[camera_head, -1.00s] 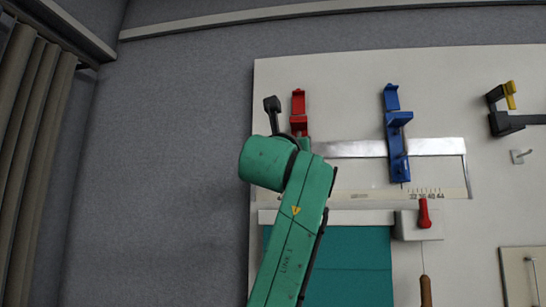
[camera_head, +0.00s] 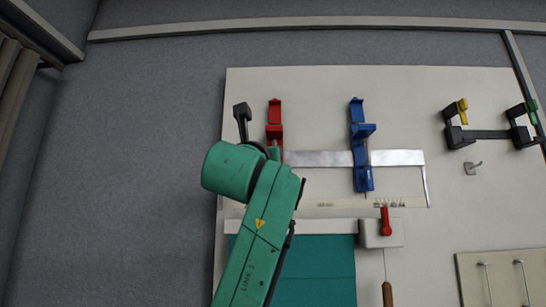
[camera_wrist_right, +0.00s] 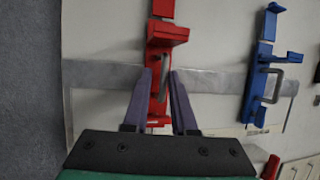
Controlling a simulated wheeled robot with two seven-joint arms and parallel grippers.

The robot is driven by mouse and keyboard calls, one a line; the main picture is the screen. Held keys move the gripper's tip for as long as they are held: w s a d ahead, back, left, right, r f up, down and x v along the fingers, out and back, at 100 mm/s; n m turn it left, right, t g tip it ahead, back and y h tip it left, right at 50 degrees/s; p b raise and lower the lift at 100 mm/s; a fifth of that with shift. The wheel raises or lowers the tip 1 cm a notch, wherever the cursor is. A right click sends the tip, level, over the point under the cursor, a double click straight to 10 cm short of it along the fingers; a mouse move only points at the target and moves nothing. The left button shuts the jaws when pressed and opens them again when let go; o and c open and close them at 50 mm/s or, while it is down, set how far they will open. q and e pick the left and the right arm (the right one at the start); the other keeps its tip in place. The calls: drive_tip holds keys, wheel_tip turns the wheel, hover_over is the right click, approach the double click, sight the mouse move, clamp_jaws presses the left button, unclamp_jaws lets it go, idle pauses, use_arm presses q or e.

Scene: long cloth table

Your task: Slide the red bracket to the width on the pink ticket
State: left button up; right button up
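The red bracket (camera_head: 274,118) stands upright at the left end of a silver metal rail (camera_head: 398,158) on the white board. It also shows in the right wrist view (camera_wrist_right: 162,45), with a small metal handle (camera_wrist_right: 164,86) on its front. My right gripper (camera_wrist_right: 161,80) has its two purple fingers apart, one on each side of the handle, with red surface visible between them; I cannot tell whether they touch it. In the head view my green arm hides this gripper and the bracket's lower part. A numbered scale (camera_head: 385,202) runs below the rail. I see no pink ticket.
A blue bracket (camera_head: 361,145) stands farther right on the same rail. Bare rail lies between the brackets. Below are a white block with a red lever (camera_head: 385,222) and a teal sheet (camera_head: 315,270). A black clamp (camera_head: 488,134) hangs at the right.

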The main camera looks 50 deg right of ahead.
drive_tip(key=b+v, duration=0.5)
drive_tip(key=v, duration=0.8)
drive_tip(key=shift+d, duration=0.15)
